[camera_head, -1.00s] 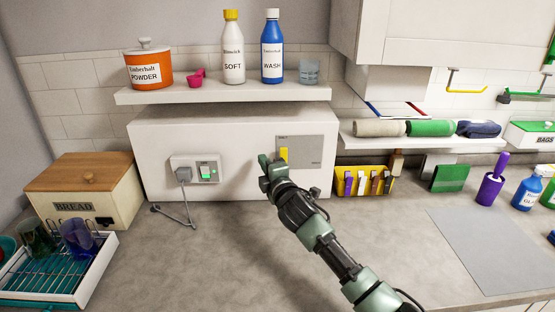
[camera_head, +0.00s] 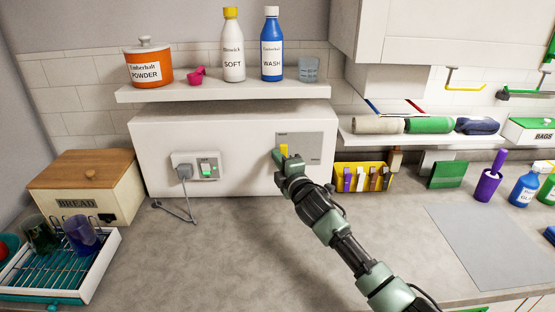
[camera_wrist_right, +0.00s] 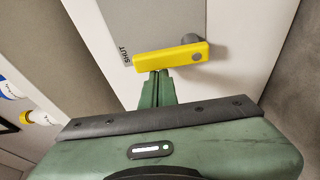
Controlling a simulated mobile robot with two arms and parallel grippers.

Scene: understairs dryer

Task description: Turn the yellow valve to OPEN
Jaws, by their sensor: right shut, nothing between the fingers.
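The yellow valve lever (camera_head: 284,150) is on a grey plate (camera_head: 308,147) on the front of the white box. In the right wrist view the lever (camera_wrist_right: 178,57) spans the plate, its round pivot at the right end and its free end by the word SHUT. My right gripper (camera_head: 277,155) is at the lever's lower left in the head view and hides part of it. In the right wrist view its fingertips (camera_wrist_right: 158,77) are together, empty, right at the lever's long edge; I cannot tell whether they touch. My left gripper is not in view.
A socket with a plug and green switch (camera_head: 207,170) is left of the plate. A shelf (camera_head: 220,92) with bottles and a powder tub overhangs the box. A yellow holder (camera_head: 345,187) of clips is at the right. The counter (camera_head: 230,245) in front is clear.

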